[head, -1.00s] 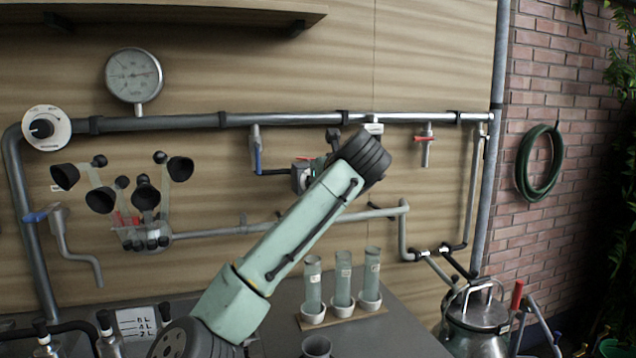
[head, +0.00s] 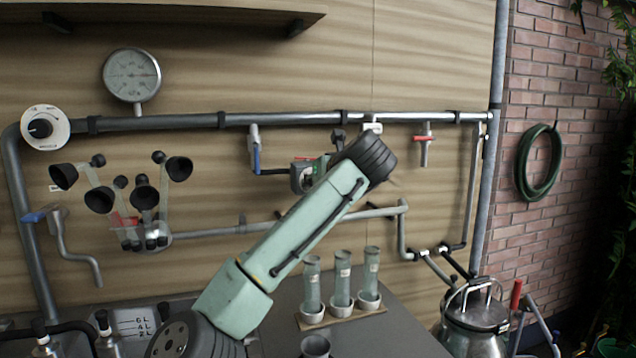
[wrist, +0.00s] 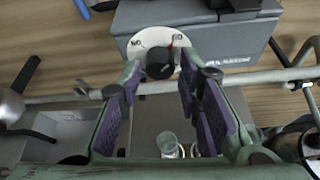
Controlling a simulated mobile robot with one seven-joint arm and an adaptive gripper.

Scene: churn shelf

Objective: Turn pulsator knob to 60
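In the wrist view, a black round knob (wrist: 160,64) sits on a white dial (wrist: 146,37) on the front of a grey box (wrist: 240,44). A small red mark shows near the knob's right edge. The dial's printed figures are too small and turned to read surely. My gripper (wrist: 157,79) is open, with its two purple-padded fingers on either side of the knob's lower part. I cannot tell whether either pad touches the knob. In the head view my own arm hides the gripper; part of a grey box (head: 301,176) shows just left of the arm.
In the head view, another black knob on a white dial (head: 42,128) is at the far left, beside a round gauge (head: 132,76). Pipes (head: 290,118) run along the wall. Glass tubes (head: 342,280) stand on the grey bench, and a metal churn (head: 475,310) is at right.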

